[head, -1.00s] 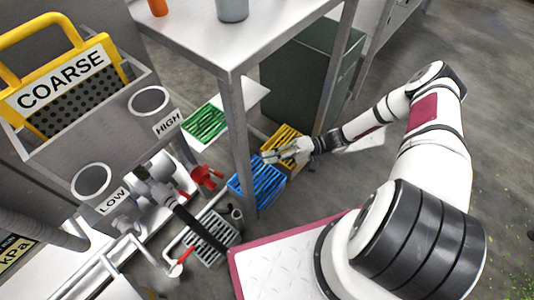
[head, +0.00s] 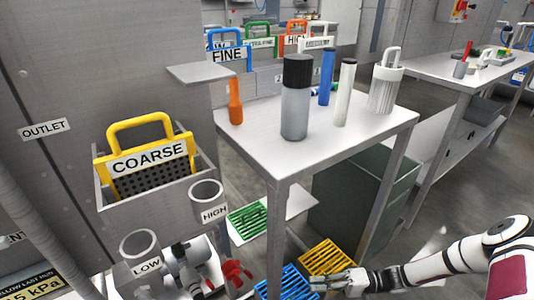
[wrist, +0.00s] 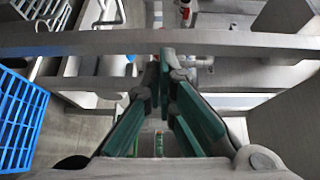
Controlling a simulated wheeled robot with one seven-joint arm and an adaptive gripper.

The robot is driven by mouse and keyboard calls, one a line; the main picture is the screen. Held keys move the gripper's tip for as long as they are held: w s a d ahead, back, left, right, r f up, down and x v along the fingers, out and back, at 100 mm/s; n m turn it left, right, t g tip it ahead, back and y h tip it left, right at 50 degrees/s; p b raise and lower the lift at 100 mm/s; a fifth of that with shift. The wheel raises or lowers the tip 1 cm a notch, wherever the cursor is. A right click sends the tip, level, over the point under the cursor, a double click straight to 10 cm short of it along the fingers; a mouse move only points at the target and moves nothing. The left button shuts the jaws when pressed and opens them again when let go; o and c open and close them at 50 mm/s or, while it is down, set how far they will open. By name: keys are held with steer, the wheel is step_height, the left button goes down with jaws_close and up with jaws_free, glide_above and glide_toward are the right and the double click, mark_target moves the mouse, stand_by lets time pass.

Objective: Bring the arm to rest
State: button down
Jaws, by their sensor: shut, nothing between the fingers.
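My gripper (head: 328,280) is low at the bottom right of the head view, at the end of my white arm, which reaches in from the right edge. It is beside a blue slotted basket (head: 290,284) and a yellow slotted basket (head: 328,256), below the level of the steel table top. In the wrist view my gripper (wrist: 165,72) has its green-padded fingers together at the tips, with nothing between them. The blue basket (wrist: 20,120) shows at the left there. A grey frame bar (wrist: 200,43) crosses beyond the fingertips.
The steel table (head: 330,150) bears several bottles and cylinders. Its leg (head: 276,240) stands close to my gripper. A dark green bin (head: 365,190) is under the table. The yellow COARSE screen (head: 150,165) sits in a grey holder at the left. Open floor shows at the right.

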steer(key=s+d+r+n+g+h, duration=0.15)
steer(key=r+h, duration=0.25)
steer(key=r, duration=0.6)
steer(key=s+d+r+g+h, duration=0.1)
steer(key=s+r+g+h, duration=0.2)
steer(key=r, duration=0.8)
steer(key=s+d+r+n+g+h, duration=0.15)
steer(key=r+h, duration=0.35)
steer(key=r, duration=0.5)
steer(key=s+r+m+t+h, duration=0.1)
steer(key=s+r+t+h, duration=0.1)
steer(key=s+r, duration=0.35)
steer(key=s+r+m+t+h, duration=0.1)
steer(key=s+r+t+h, duration=0.15)
steer(key=s, duration=0.65)
steer(key=s+r+m+t+h, duration=0.1)
steer(key=s+r+t, duration=0.1)
steer(key=s+r, duration=0.35)
step_height(320, 180, up, 27)
steer(key=t+p, duration=0.4)
steer(key=p, duration=2.3)
steer(key=shift+s+d+f, duration=0.2)
steer(key=shift+s+d, duration=0.15)
steer(key=shift+s, duration=0.1)
steer(key=shift+a, duration=0.15)
